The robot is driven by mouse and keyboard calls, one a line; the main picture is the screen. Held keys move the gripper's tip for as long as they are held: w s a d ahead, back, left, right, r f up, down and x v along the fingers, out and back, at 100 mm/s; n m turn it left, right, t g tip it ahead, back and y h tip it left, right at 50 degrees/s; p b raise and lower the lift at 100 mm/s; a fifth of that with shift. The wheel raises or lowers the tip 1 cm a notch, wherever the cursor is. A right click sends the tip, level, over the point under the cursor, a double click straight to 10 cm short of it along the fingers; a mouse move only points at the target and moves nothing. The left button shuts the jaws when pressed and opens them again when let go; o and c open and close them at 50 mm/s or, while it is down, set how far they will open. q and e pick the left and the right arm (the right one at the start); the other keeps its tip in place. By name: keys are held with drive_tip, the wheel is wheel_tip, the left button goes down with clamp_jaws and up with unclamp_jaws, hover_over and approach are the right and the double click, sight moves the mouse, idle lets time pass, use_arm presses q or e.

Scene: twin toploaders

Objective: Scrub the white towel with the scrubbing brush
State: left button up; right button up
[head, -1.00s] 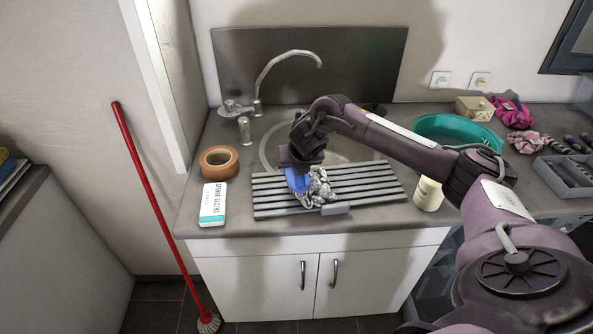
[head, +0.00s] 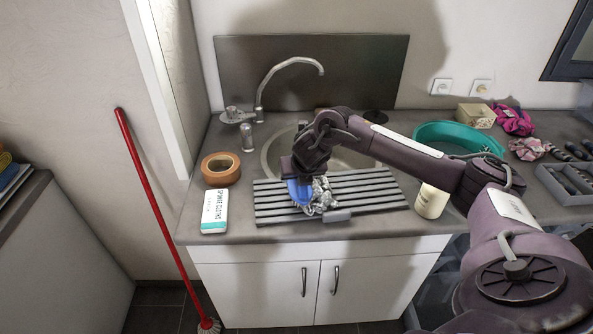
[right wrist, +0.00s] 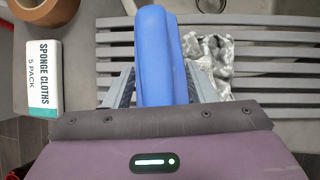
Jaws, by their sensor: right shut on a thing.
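The blue scrubbing brush (head: 299,192) is held in my right gripper (head: 297,178) over the slatted drying rack. In the right wrist view the brush (right wrist: 158,60) stands between the two grey fingers of the right gripper (right wrist: 160,85), which are shut on it. A crumpled grey-and-white patterned towel (head: 322,198) lies on the rack, touching or just beside the brush; I cannot tell which. The towel also shows in the right wrist view (right wrist: 212,65), right of the brush and partly hidden behind the finger. The brush's underside is hidden. My left gripper is not in view.
The slatted rack (head: 375,190) lies across the front of the sink (head: 270,155). A tape roll (head: 220,168) and a sponge cloth box (head: 214,211) are to its left. A cream bottle (head: 431,201) and a teal basin (head: 425,132) are to its right. A faucet (head: 259,95) rises behind.

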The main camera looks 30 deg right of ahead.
drive_tip(key=shift+s+a+f+p, duration=0.1)
drive_tip(key=shift+s+a+p, duration=0.15)
drive_tip(key=shift+s, duration=0.55)
drive_tip(key=shift+s+a+f+p, duration=0.1)
drive_tip(key=shift+s+a, duration=0.2)
drive_tip(key=shift+s, duration=0.5)
drive_tip(key=shift+w+d+b, duration=0.3)
drive_tip(key=shift+w+b, duration=0.15)
drive_tip(key=shift+w, duration=0.4)
drive_tip(key=shift+c, duration=0.5)
drive_tip(key=shift+w+d+r, duration=0.1)
drive_tip(key=shift+w+d, duration=0.1)
drive_tip(key=shift+w, duration=0.3)
drive_tip(key=shift+w+d, duration=0.15)
drive_tip(key=shift+w, duration=0.3)
drive_tip(key=shift+w+d+r+b, duration=0.1)
drive_tip(key=shift+w+d+b, duration=0.2)
drive_tip(key=shift+w+b, duration=0.4)
drive_tip(key=shift+w+d, duration=0.15)
drive_tip(key=shift+w, duration=0.35)
drive_tip(key=shift+w+d, duration=0.15)
drive_tip(key=shift+w, duration=0.35)
drive_tip(key=shift+r, duration=0.1)
drive_tip(key=shift+s+r, duration=0.1)
wheel_tip(320, 180, up, 9)
drive_tip(key=p, duration=0.7)
